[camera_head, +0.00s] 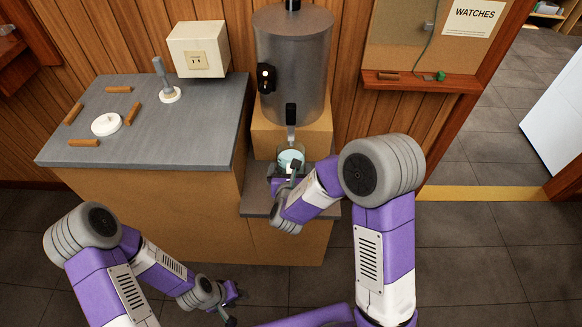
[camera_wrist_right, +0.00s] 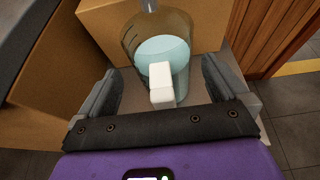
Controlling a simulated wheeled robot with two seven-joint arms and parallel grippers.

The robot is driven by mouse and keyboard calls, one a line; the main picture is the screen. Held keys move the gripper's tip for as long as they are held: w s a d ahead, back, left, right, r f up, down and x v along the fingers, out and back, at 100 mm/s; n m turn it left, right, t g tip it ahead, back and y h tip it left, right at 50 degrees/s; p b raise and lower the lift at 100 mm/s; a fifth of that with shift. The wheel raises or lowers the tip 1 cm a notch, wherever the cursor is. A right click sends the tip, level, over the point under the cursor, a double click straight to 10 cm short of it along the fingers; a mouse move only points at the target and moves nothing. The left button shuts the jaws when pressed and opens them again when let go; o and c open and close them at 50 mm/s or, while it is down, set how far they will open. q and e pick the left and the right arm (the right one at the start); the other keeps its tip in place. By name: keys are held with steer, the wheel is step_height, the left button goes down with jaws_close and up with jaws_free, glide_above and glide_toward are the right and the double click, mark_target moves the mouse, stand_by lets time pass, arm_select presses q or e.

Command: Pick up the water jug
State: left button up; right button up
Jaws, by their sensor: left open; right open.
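The water jug (camera_head: 290,157) is clear with pale blue water inside. It stands upright on the low shelf under the dispenser's spout, partly hidden by my right gripper in the head view. In the right wrist view the jug (camera_wrist_right: 180,52) is straight ahead, its white handle (camera_wrist_right: 161,86) facing me. My right gripper (camera_wrist_right: 161,82) is open, with one finger on each side of the handle and gaps showing on both sides. My left gripper (camera_head: 235,295) is open and empty, low over the floor at the front, away from the jug.
A tall metal dispenser (camera_head: 292,60) stands on a cardboard-coloured box (camera_head: 263,128) behind the jug. A grey counter (camera_head: 190,130) at left holds a white round lid (camera_head: 106,124), several brown sticks and a lever on a white base (camera_head: 169,94). Floor at right is clear.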

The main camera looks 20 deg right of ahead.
steer(key=x, duration=0.2)
steer(key=shift+w+d+f, duration=0.1)
steer(key=shift+w+f, duration=0.05)
steer(key=shift+w, duration=0.05)
steer(key=c, duration=1.2)
steer(key=shift+c, duration=0.2)
